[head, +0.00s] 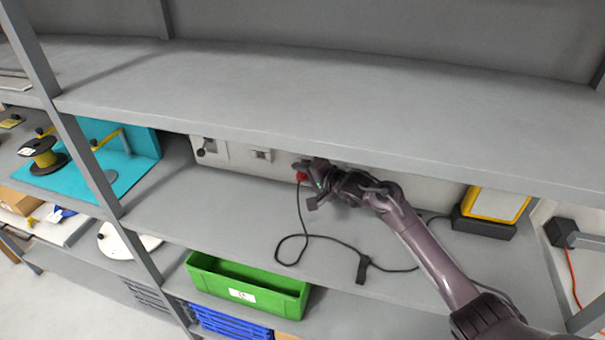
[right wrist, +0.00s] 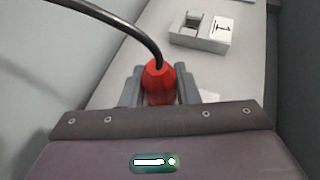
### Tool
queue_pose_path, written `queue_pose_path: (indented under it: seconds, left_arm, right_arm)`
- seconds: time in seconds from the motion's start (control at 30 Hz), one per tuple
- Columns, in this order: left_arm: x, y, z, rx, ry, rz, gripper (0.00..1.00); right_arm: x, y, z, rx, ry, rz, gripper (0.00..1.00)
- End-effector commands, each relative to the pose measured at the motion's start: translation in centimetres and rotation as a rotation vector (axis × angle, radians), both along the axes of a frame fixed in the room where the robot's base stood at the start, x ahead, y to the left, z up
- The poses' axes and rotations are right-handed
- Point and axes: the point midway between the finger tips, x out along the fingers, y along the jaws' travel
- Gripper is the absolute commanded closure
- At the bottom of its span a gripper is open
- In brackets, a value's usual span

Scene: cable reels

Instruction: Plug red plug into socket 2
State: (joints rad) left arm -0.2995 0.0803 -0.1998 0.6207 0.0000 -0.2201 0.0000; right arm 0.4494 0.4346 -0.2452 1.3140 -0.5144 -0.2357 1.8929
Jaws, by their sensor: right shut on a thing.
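The red plug (head: 301,176) is at the pale back panel of the middle shelf, with its black cable (head: 301,215) hanging down. My right gripper (head: 308,174) is shut on it. In the right wrist view the red plug (right wrist: 158,80) sits between both fingers, its cable rising to the upper left. A white socket box marked 1 (right wrist: 203,32) is beyond it, apart from the plug. In the head view a socket box (head: 262,155) is left of the gripper. Whether the plug is in a socket is hidden; no socket marked 2 is readable. My left gripper is out of view.
The cable loops across the shelf (head: 240,215) with a black tag (head: 363,268) on it. Another socket box with a dark part (head: 208,147) is farther left. A yellow and black device (head: 490,212) stands right. The upper shelf (head: 270,90) overhangs. A green crate (head: 245,291) is below.

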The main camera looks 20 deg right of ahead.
Motion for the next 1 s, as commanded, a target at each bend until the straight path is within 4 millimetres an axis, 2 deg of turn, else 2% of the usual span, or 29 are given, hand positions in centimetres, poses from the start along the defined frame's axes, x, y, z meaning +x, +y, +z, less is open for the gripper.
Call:
queue_pose_path:
  seconds: [1.0]
  left_arm:
    - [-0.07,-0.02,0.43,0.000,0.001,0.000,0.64]
  right_arm:
    - [0.73,-0.49,0.12,0.000,-0.001,0.000,1.00]
